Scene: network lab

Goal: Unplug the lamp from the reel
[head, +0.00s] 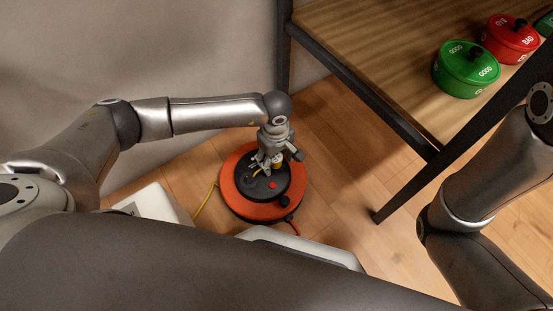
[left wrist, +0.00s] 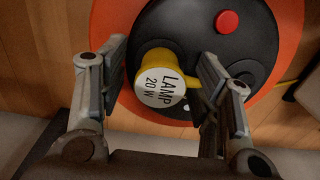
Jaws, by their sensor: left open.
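The reel (head: 233,196) stands on the wooden floor, with an orange rim and a black top with a red button. It also shows in the left wrist view (left wrist: 294,18). The lamp plug (left wrist: 160,88) is yellow with a white face reading "LAMP 20 W", and it sits at the reel's black top. My left gripper (head: 266,165) is above the reel, pointing down. In the left wrist view its open fingers (left wrist: 157,100) stand on either side of the plug, with a visible gap at each side. The plug's contact with the socket is hidden beneath it.
A yellow cable (head: 205,202) runs left from the reel. A wooden table (head: 375,45) with a dark metal frame stands at the right, bearing a green pot (head: 466,70) and a red pot (head: 510,40). A wall rises behind the reel. Floor right of the reel is clear.

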